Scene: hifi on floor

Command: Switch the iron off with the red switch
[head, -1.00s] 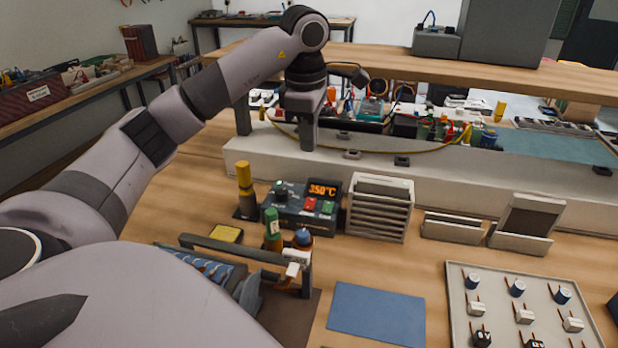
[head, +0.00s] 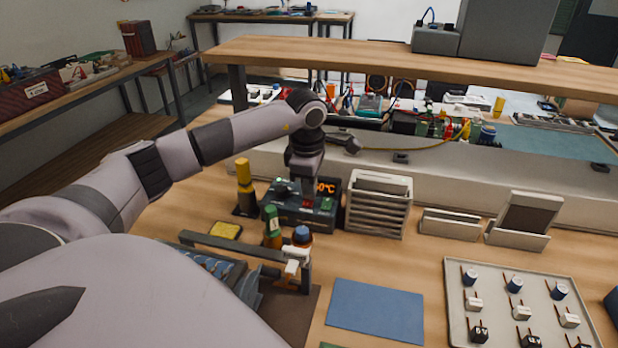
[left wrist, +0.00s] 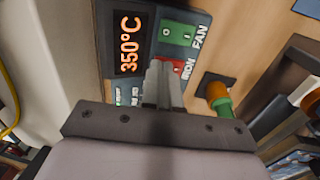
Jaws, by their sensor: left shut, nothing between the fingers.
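The soldering station (head: 290,214) stands on the bench, and its orange display reads 350°C in the left wrist view (left wrist: 129,45). The red switch (left wrist: 179,67), labelled IRON, sits beside the green FAN switch (left wrist: 178,33). My left gripper (head: 303,187) is shut and empty, pointing down over the station and covering part of its display in the head view. In the left wrist view its closed fingertips (left wrist: 160,68) are right beside the red switch and partly hide it. I cannot tell whether they touch it or which way it is set. My right gripper is not in view.
A yellow-topped post (head: 244,180) stands left of the station, and a white slotted rack (head: 379,205) close on its right. Green and blue-capped bottles (head: 273,225) stand in front. A wooden shelf (head: 420,68) runs behind. A blue mat (head: 375,310) lies clear in front.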

